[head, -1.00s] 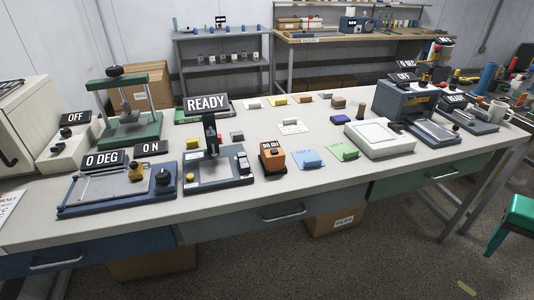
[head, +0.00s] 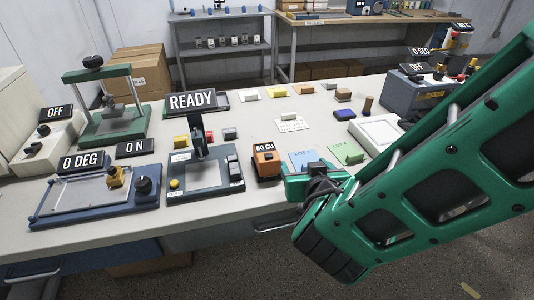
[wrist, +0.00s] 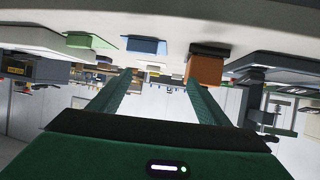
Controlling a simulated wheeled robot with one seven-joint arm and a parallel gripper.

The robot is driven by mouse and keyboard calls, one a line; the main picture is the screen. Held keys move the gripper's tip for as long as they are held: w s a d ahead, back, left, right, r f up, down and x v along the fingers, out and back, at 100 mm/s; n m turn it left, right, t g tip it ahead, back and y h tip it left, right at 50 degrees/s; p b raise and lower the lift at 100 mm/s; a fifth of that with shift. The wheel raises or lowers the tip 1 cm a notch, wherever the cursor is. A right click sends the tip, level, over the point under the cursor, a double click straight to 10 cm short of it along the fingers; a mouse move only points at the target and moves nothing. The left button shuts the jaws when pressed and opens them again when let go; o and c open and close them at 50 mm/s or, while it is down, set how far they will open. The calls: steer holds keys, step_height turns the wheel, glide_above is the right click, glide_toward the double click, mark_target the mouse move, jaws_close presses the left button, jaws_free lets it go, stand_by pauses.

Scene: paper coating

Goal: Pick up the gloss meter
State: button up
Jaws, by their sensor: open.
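In the wrist view, which is upside down, the orange box (wrist: 206,68) hangs from the tabletop, just beyond the right-hand finger. My green gripper (head: 303,172) is at the front edge, just right of the gloss meter and apart from it in the head view. In the wrist view its two fingers (wrist: 160,82) are spread with nothing between them.
Left of the meter stands a dark blue device with a post (head: 205,178). Blue (head: 303,160) and green (head: 348,153) cards with blocks lie to the right, close to my gripper. A white tray (head: 378,132) is farther right. A white card (head: 291,124) lies behind the meter.

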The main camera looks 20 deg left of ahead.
mark_target(272, 164)
steer(key=s+a, duration=0.1)
steer(key=a, duration=0.1)
steer(key=a+n+y, duration=0.1)
steer(key=a, duration=0.1)
steer(key=s+a+y, duration=0.1)
steer(key=a, duration=0.1)
steer(key=shift+s+f+n, duration=0.2)
steer(key=shift+s+n, duration=0.1)
steer(key=x, duration=0.4)
steer(key=shift+a+f, duration=0.1)
steer(key=shift+a, duration=0.2)
steer(key=shift+a+x, duration=0.2)
steer(key=shift+x, duration=2.8)
steer(key=shift+s, duration=0.1)
steer(key=c, duration=1.3)
steer(key=shift+c, duration=1)
